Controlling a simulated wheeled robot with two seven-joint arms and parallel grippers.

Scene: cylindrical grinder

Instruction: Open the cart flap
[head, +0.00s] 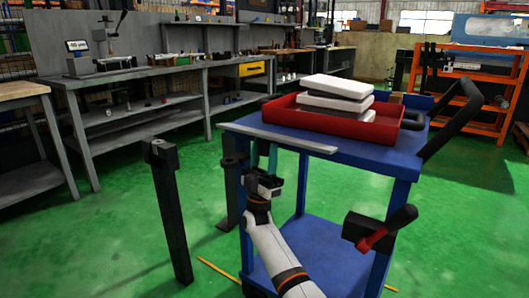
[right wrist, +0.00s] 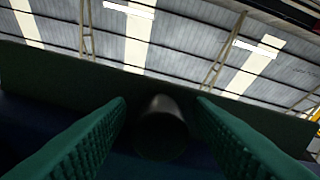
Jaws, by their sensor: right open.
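The blue cart (head: 390,157) stands in the middle of the head view. A narrow light-grey strip, which looks like the cart flap (head: 300,143), runs along its near top edge. My right gripper (head: 263,160) is just below this strip, with its teal fingers pointing up. In the right wrist view, the two green ribbed fingers (right wrist: 160,115) are apart. A dark rounded piece (right wrist: 162,130) shows in the gap, and a dark panel (right wrist: 50,75) crosses behind. I cannot tell whether the fingers touch either. My left gripper is out of view.
A red tray (head: 300,118) with stacked white and grey pads (head: 338,87) sits on the cart top. A black handle (head: 455,120) juts out at its right. Dark posts (head: 170,210) stand on the green floor at left. Workbenches (head: 200,70) line the back.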

